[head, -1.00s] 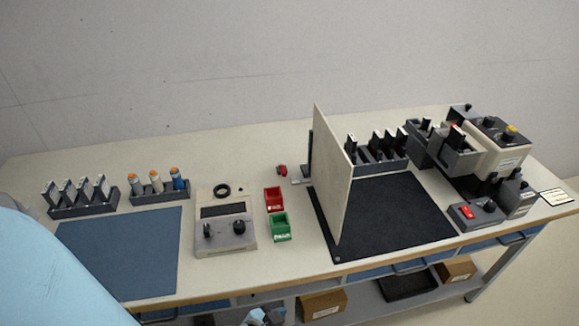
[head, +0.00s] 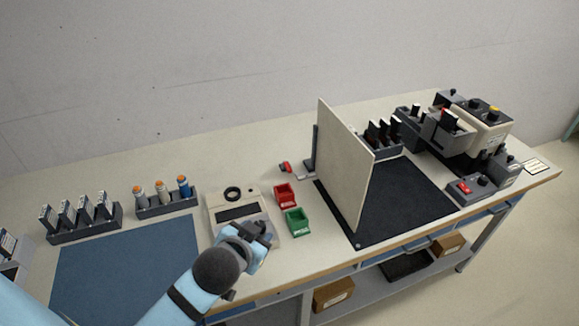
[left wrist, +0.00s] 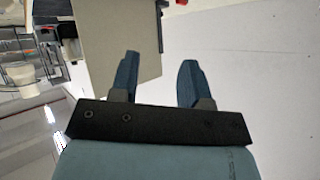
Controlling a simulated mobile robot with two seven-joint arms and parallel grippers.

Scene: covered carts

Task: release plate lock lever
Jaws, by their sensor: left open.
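A tall cream plate (head: 345,165) stands upright on the left part of a black mat (head: 415,210). A small lever with a red end (head: 285,167) lies low on the table, left of the plate's far edge, beside a dark upright bracket (head: 310,150). My left gripper (head: 262,232) is over the front of the grey device, apart from the lever and nearer the front edge. In the left wrist view its two blue fingers (left wrist: 160,62) are apart with nothing between them. The plate (left wrist: 115,35) shows beyond them, and a small red bit (left wrist: 181,2) at the top edge. My right gripper is not seen.
The grey device (head: 225,203) stands under my left gripper. A red bin (head: 285,195) and a green bin (head: 297,222) stand between it and the plate. A rack with bottles (head: 165,204) and a blue mat (head: 125,270) are at left. Dark equipment (head: 450,140) fills the back right.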

